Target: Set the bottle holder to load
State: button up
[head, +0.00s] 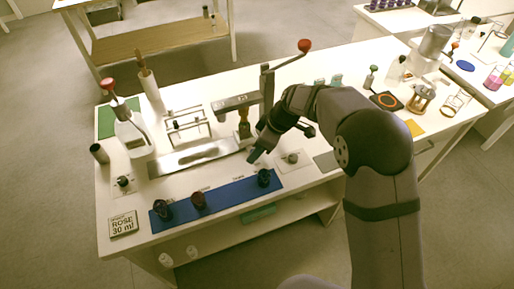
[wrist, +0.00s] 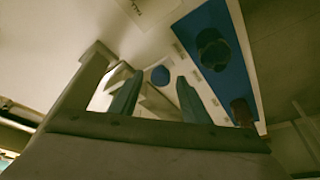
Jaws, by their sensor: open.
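In the wrist view a round dark-blue thing (wrist: 160,75) shows beyond the fingertips.
A blue mat (head: 230,197) along the front edge carries dark bottles, one (head: 264,177) close to the gripper. A metal tray (head: 170,162) lies left of the gripper. A sign reading ROSE 30 ml (head: 123,224) is at the front left corner.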

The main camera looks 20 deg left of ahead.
jog(key=shift+f, duration=0.2)
grip_shut()
jog(key=shift+a, duration=0.1)
jog(key=s+a+b, duration=0.1)
jog(key=s+a, duration=1.1)
jog(key=shift+s+a, duration=0.35)
jog(key=shift+s, duration=0.05)
grip_release()
